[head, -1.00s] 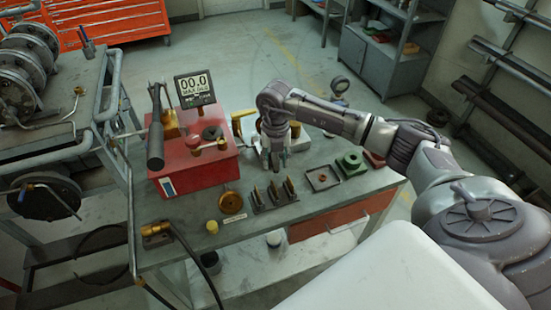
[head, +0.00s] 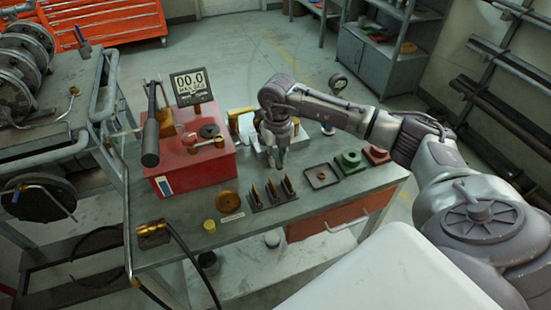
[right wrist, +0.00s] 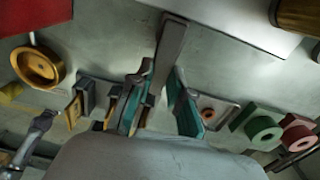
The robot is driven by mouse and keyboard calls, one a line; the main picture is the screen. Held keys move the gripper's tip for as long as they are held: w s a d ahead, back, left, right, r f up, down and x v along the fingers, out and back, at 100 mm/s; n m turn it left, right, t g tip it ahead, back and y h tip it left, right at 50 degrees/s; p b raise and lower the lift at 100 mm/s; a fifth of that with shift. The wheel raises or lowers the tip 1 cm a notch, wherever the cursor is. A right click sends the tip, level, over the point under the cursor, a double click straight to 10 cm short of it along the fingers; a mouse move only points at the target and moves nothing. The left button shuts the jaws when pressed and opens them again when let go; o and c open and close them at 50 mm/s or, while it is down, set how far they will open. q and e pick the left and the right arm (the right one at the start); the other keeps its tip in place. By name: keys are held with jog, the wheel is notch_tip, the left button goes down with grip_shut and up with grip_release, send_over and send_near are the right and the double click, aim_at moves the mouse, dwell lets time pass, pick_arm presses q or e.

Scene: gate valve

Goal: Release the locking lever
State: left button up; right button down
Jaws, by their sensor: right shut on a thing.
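My right gripper (head: 279,160) is over the workbench, just right of the red box, beside a pale metal block (head: 300,135). It also shows in the right wrist view (right wrist: 158,105), with a teal-padded finger on each side of a flat grey bar. This bar, which looks like the locking lever (right wrist: 172,45), runs down between the fingers, and my right gripper is shut on it. Its lower end is partly hidden by the fingers. In the head view I cannot make the lever out behind the gripper. My left gripper is not in view.
The red box (head: 195,170) carries a black-handled lever and a gauge display (head: 192,86). In front of my gripper are a rack with upright prongs (head: 270,198), a small square tray (head: 321,177) and a green block (head: 349,163). A brass disc (head: 228,201) lies left.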

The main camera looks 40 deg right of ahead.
aim_at(278, 161)
jog(key=shift+w+r, duration=0.1)
jog(key=c, duration=1.1)
grip_release()
notch_tip(278, 161, up, 12)
